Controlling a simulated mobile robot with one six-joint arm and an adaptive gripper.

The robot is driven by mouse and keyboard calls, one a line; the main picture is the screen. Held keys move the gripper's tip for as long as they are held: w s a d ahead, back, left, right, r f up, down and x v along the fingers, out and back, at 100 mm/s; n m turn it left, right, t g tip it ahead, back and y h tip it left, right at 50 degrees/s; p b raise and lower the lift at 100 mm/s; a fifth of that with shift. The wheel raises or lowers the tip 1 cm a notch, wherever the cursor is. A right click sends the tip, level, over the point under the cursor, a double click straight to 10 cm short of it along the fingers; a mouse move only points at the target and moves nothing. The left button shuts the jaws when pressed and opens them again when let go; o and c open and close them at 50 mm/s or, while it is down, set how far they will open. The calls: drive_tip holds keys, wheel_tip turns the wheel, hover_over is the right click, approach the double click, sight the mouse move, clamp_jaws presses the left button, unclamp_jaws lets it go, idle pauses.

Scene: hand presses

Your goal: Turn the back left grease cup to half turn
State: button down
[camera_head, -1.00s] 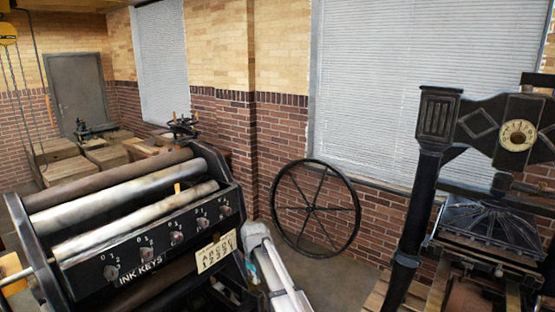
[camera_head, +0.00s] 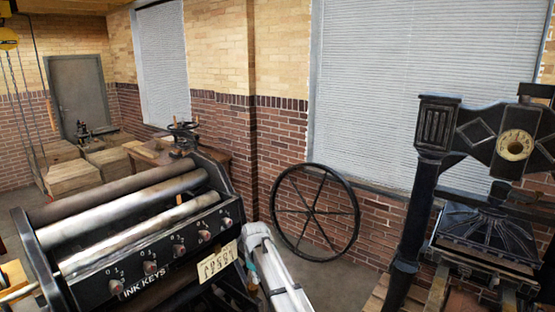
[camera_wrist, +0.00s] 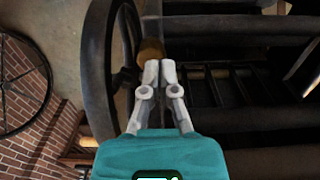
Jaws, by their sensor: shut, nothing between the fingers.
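A small brownish, brass-like round piece (camera_wrist: 151,52) shows in the wrist view just beyond my fingertips, beside a dark curved frame. It may be a grease cup. I cannot tell which one, and I can read no mark on it. My gripper (camera_wrist: 159,68) is shut, its grey fingertips together and empty. The tips overlap the piece's lower edge in the picture, and I cannot tell if they touch it. In the head view my gripper is not seen, and I can make out no grease cup clearly.
A roller press with ink keys (camera_head: 178,250) and a number plate (camera_head: 217,262) stands at the left. A spoked wheel (camera_head: 315,212) stands by the brick wall. A black hand press (camera_head: 425,185) with a round dial (camera_head: 515,145) stands at the right. Wooden crates (camera_head: 72,178) lie at the back left.

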sight(253, 289)
drive_tip(key=shift+w+d+r+p, duration=0.25)
drive_tip(key=shift+w+d, duration=0.15)
drive_tip(key=shift+w, duration=0.2)
drive_tip(key=shift+w+d+r+p, duration=0.15)
drive_tip(key=shift+w+d+r, duration=0.1)
drive_tip(key=shift+w+d, duration=0.25)
drive_tip(key=shift+a+f, duration=0.1)
drive_tip(key=shift+f, duration=0.1)
wheel_tip(253, 289, down, 7)
drive_tip(key=b, duration=0.7)
drive_tip(key=shift+r, duration=0.2)
drive_tip(key=shift+w+a, duration=0.1)
drive_tip(key=shift+a, duration=0.2)
idle(0.8)
drive_tip(key=shift+s+a, duration=0.3)
drive_tip(key=shift+s, duration=0.3)
drive_tip(key=shift+s+a, duration=0.3)
drive_tip(key=shift+a, duration=0.15)
idle(0.8)
drive_tip(key=shift+s+d, duration=0.15)
drive_tip(key=shift+s, duration=0.25)
drive_tip(key=shift+r, duration=0.1)
idle(0.4)
